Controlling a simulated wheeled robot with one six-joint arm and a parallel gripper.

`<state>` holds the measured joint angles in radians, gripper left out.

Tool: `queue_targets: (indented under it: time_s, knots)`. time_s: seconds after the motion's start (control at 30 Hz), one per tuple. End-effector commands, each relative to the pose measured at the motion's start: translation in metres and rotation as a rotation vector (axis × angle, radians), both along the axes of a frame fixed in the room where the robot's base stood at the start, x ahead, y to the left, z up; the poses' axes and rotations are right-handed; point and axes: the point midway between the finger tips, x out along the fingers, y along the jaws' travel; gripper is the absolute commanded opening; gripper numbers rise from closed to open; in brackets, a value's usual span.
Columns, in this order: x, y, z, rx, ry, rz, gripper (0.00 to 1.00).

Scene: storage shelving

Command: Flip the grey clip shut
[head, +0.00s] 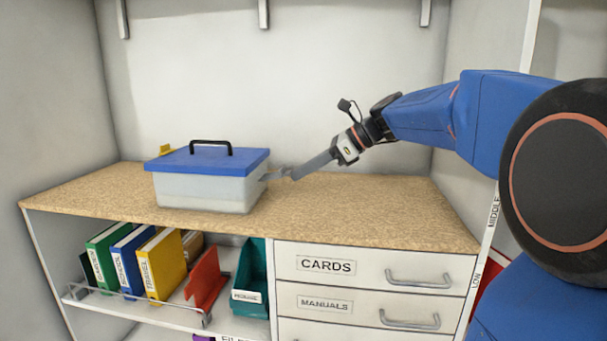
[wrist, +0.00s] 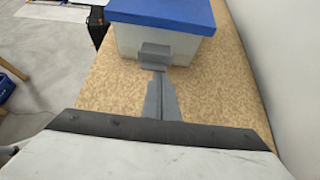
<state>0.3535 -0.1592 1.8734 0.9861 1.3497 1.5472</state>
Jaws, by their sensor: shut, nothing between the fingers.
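A clear storage box (head: 205,192) with a blue lid (head: 210,161) and a black handle stands on the countertop. The grey clip (head: 272,174) is on its right side and juts outward, so it appears open. In the wrist view the clip (wrist: 155,50) shows against the near wall of the box, below the lid edge. My gripper (head: 296,175) is shut and empty, reaching in from the right with its tips just beside the clip. In the wrist view the gripper (wrist: 156,80) points at the clip's lower end; I cannot tell whether they touch.
A yellow clip (head: 166,149) stands up at the box's left side. The speckled countertop (head: 370,210) is clear right of the box. A wall rises behind it. Binders (head: 160,262) and drawers (head: 374,268) with handles are below.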

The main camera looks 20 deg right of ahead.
Motion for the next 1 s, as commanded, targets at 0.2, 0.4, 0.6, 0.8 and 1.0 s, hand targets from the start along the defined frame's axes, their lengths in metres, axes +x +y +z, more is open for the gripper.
queue_targets:
  time_s: [0.2, 0.4, 0.6, 0.8, 1.0]
  knots:
    - [0.001, 0.001, 0.004, -0.029, 0.015, 0.001, 0.0]
    - [0.002, 0.003, 0.012, -0.094, 0.051, 0.003, 0.0]
    - [0.005, 0.009, 0.027, -0.223, 0.122, 0.005, 0.0]
    - [0.01, 0.017, 0.042, -0.372, 0.21, 0.005, 0.0]
    - [0.014, 0.025, 0.053, -0.492, 0.28, 0.005, 0.0]
